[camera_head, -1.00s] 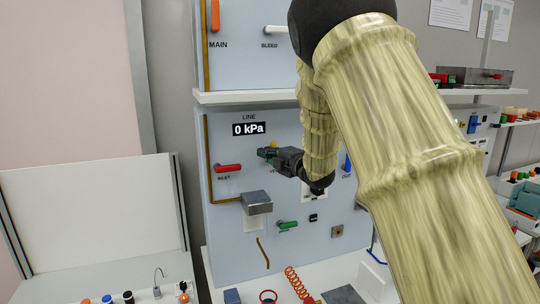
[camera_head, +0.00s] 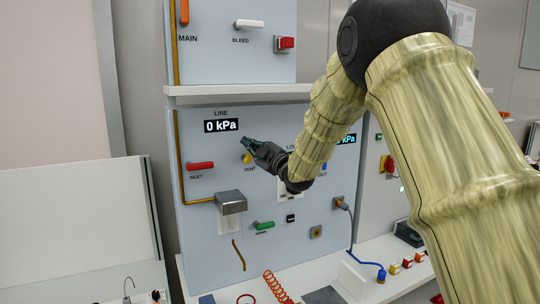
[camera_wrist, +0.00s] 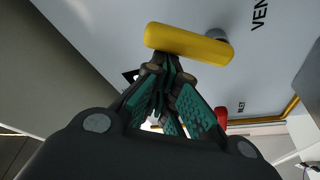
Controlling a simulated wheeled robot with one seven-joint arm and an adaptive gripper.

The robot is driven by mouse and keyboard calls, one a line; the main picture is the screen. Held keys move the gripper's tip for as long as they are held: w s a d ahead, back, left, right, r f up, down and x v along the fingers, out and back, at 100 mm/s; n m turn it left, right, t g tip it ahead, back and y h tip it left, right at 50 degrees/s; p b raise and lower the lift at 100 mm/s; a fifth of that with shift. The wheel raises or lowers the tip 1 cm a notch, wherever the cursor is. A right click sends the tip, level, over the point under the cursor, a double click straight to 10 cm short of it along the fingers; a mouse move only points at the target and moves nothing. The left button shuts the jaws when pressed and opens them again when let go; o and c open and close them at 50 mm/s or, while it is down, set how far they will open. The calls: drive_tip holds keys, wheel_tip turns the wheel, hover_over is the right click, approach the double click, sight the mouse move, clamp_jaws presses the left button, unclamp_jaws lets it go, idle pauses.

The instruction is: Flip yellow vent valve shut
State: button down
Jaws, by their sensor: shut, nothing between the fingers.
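The yellow vent valve (camera_head: 246,158) is on the blue-grey panel just above the VENT label, partly hidden behind my gripper in the head view. In the wrist view its yellow bar handle (camera_wrist: 188,43) lies across the picture, slightly tilted, with its round grey pivot near the right end. My gripper (camera_head: 244,142) is shut and empty, its tips at the upper left of the valve in the head view. In the wrist view the closed fingertips (camera_wrist: 165,62) are at the handle's lower edge, near its free left end. I cannot tell whether they touch it.
The red inlet handle (camera_head: 200,166) is left of the vent valve. The display (camera_head: 221,126) above reads 0 kPa. A grey metal box (camera_head: 231,202) sticks out below, with a green handle (camera_head: 263,226) to its right. A shelf (camera_head: 235,95) runs above.

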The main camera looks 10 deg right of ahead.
drive_tip(key=s+d+m+t+h+b, duration=0.2)
drive_tip(key=s+d+m+b, duration=0.4)
drive_tip(key=m, duration=0.4)
drive_tip(key=shift+s+f+t+h+b, duration=0.45)
drive_tip(key=shift+s+b, duration=0.3)
drive_tip(key=shift+s, duration=0.35)
idle(0.4)
